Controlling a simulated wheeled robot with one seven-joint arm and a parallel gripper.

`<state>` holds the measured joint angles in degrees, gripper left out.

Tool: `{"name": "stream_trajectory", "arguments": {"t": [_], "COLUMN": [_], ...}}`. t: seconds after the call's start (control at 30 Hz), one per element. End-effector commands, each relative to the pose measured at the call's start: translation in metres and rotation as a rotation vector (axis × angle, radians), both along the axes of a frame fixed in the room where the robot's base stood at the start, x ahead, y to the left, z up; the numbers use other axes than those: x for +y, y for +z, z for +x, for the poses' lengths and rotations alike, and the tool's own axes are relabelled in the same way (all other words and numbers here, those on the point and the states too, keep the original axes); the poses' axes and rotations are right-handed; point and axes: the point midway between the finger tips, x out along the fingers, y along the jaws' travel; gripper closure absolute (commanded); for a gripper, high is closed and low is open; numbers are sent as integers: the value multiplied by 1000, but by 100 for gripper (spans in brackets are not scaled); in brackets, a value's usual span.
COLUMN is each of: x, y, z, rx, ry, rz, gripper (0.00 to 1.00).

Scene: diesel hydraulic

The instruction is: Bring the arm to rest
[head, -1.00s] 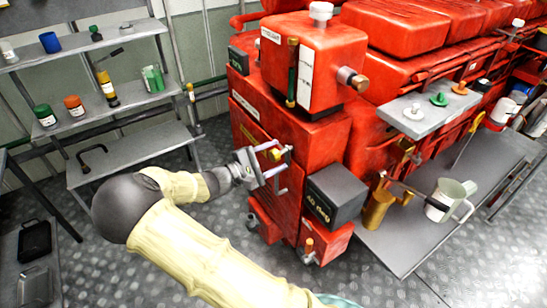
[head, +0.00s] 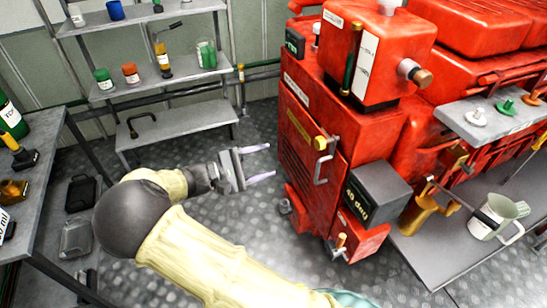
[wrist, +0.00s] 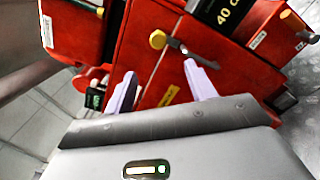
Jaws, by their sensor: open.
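My arm, in a cream sleeve, reaches from the bottom of the head view. My gripper (head: 262,163) is at the middle, over the floor and left of the red machine (head: 335,115). Its two pale fingers are apart, with nothing between them. In the wrist view the fingers of my gripper (wrist: 158,88) also stand apart, pointing toward the machine's red door (wrist: 180,62). A yellow knob (head: 320,143) and a grey handle (head: 322,168) are on the door. My gripper is clear of them in the head view.
A shelf rack (head: 160,75) with bottles and jars stands at the back left. A table edge (head: 45,185) is at the left. A dark box (head: 375,190) juts from the machine. A grey bench (head: 450,250) with a white mug (head: 495,215) is at the right. Floor shows between.

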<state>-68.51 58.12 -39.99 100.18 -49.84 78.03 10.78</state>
Motion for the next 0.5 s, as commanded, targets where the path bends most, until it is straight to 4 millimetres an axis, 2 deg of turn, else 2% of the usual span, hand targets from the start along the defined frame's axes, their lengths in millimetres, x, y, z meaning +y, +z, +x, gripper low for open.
{"name": "stream_trajectory", "arguments": {"t": [0.5], "x": [-3], "y": [0], "z": [0], "rx": [3], "ry": [-7], "rz": [7], "gripper": [45]}}
